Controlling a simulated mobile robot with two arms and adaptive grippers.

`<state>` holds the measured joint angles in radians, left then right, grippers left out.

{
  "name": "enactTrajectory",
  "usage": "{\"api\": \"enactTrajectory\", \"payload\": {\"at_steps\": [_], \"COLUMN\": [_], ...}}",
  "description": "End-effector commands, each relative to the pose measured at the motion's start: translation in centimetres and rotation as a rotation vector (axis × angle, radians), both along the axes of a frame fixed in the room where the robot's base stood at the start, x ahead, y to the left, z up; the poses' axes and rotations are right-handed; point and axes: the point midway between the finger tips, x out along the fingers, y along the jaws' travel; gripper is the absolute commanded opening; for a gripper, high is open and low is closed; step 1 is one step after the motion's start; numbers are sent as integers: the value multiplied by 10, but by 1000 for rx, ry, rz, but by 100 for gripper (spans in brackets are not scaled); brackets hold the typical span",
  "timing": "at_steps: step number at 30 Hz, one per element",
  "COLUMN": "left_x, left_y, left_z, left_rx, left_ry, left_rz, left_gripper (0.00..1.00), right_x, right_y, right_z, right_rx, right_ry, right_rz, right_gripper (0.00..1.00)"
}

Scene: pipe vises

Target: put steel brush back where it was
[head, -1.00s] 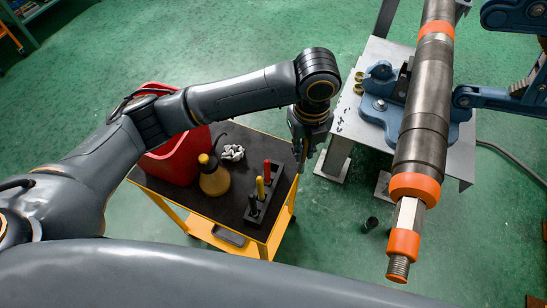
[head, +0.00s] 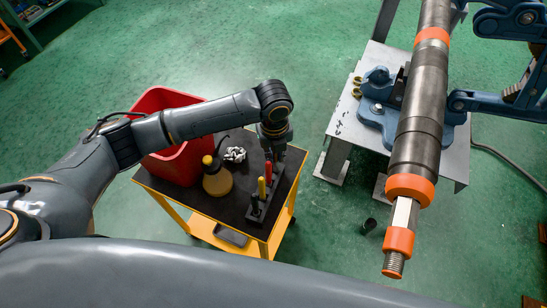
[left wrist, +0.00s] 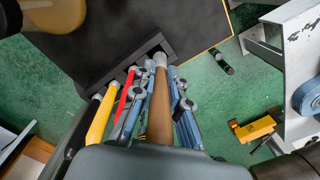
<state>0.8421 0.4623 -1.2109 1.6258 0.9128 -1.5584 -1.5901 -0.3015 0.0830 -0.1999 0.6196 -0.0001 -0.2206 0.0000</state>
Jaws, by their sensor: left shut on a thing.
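My left gripper (head: 276,152) is over the right side of the cart, at the far end of the black tool rack (head: 262,204). In the left wrist view its blue-grey fingers (left wrist: 160,88) are shut on the steel brush (left wrist: 159,112), which has a brown handle and a silver end. The silver end points down at the end of the rack (left wrist: 149,48); I cannot tell whether it is inside a slot. Red-handled (left wrist: 121,98) and yellow-handled (left wrist: 100,118) tools stand in the rack beside it. In the head view my gripper hides the brush. My right gripper is out of view.
A steel pipe (head: 419,130) with orange rings rests over the blue vise (head: 375,113) at right.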

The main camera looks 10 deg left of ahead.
Motion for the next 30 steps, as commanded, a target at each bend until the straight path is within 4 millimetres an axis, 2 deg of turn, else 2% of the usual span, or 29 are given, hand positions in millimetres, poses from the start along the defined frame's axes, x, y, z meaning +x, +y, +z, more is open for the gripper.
{"api": "enactTrajectory", "payload": {"at_steps": [1, 2, 3, 6, 15, 19, 23, 30], "left_x": [-13, -13, -13, -13, -13, -13, -12, -11], "left_y": [4, 4, 4, 4, 5, 5, 4, 3], "left_z": [-21, -21, -22, -22, -22, -13, 10, 67], "left_rx": [17, 17, 17, 17, 18, 18, 17, 13], "left_ry": [36, 36, 36, 37, 39, 39, 36, 29], "left_rz": [-1, -1, -1, -1, 0, 0, 0, -2], "left_gripper": [0, 0, 18, 37, 37, 37, 37, 37], "right_x": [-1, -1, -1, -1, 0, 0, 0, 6], "right_y": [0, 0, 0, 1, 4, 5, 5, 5], "right_z": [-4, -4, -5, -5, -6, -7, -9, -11], "right_rx": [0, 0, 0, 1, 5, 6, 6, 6], "right_ry": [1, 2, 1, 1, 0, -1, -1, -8], "right_rz": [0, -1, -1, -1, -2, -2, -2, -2], "right_gripper": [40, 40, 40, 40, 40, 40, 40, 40]}}
